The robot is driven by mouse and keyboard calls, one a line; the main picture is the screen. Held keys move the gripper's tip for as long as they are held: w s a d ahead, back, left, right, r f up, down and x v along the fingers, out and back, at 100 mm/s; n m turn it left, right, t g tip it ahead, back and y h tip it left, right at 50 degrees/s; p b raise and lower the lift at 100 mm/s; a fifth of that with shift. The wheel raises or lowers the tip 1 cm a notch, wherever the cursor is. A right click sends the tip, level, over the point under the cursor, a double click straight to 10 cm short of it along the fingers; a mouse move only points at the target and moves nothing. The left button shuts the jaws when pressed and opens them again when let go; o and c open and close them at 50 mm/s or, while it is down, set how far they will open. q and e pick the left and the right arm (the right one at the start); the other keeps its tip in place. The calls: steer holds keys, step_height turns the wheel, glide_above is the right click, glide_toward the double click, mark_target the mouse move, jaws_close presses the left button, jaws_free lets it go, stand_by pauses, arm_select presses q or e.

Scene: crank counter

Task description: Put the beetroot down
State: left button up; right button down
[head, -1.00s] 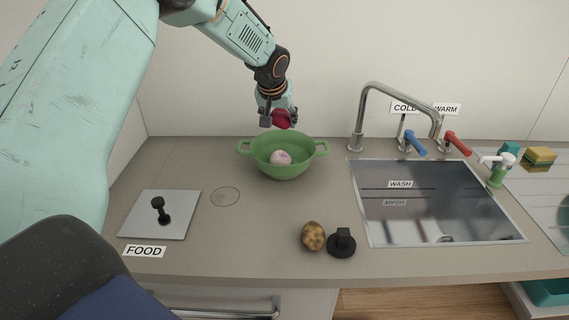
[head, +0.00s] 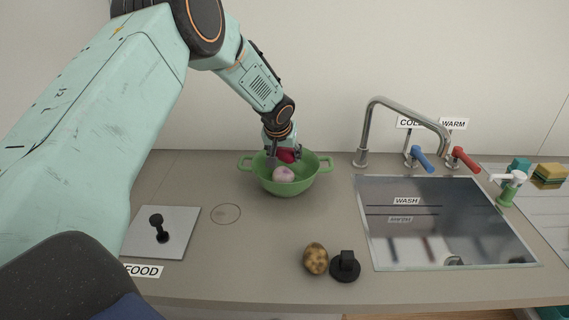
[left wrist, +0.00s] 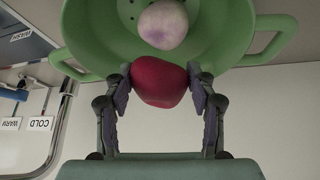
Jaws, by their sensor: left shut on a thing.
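The beetroot (head: 287,156) is dark red and round. My left gripper (head: 284,158) is shut on it, at the back part of the green colander (head: 287,188). In the left wrist view the beetroot (left wrist: 159,82) sits between the two fingers, over the inside of the colander (left wrist: 100,45). I cannot tell whether it touches the colander. A pale pink and white turnip-like vegetable (head: 283,174) lies in the colander, just in front of the beetroot; it also shows in the left wrist view (left wrist: 163,24). My right gripper is not in view.
A brown potato (head: 315,259) and a black knob-like piece (head: 345,266) are on the counter in front. The sink (head: 440,225) with its tap (head: 367,120) is to the right. A plate with a black crank (head: 158,228) is at left.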

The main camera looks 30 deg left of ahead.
mark_target(283, 161)
arm_select(q)
steer(key=shift+s+d+f, duration=0.1)
steer(key=shift+s+f, duration=0.05)
steer(key=shift+f, duration=0.5)
steer(key=shift+s+f, duration=0.15)
steer(key=shift+f, duration=0.45)
steer(key=shift+w+f, duration=0.25)
steer(key=shift+f, duration=0.3)
steer(key=shift+s+f+b, duration=0.15)
steer(key=shift+s+b, duration=0.05)
steer(key=shift+b, duration=0.2)
steer(key=o, duration=1)
steer(key=shift+c, duration=0.2)
steer(key=o, duration=0.4)
steer(key=shift+w+f, duration=0.1)
steer(key=shift+w, duration=0.05)
steer(key=shift+c, duration=0.2)
